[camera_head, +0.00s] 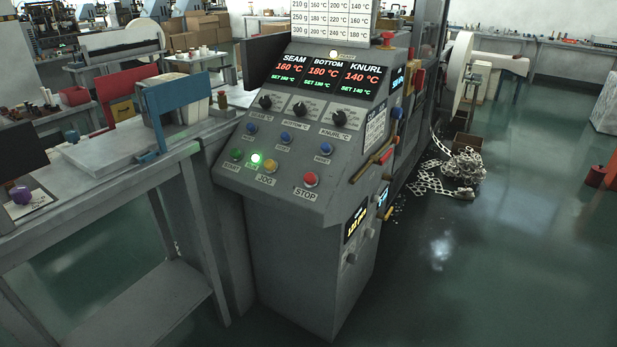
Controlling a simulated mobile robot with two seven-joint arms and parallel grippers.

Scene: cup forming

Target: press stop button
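The red STOP button (311,179) sits at the lower right of the sloped face of the grey control console (300,255), above a "STOP" label. To its left are a yellow JOG button (271,166), a lit green button (256,158) and a dark green button (237,154). Several blue buttons and three black dials (299,109) are higher up. Neither of my grippers shows in the head view.
A grey workbench (95,190) with a red and a blue panel adjoins the console on the left. A heap of white punched scrap strip (458,170) lies on the floor behind right. The green floor (480,280) at the right front is clear.

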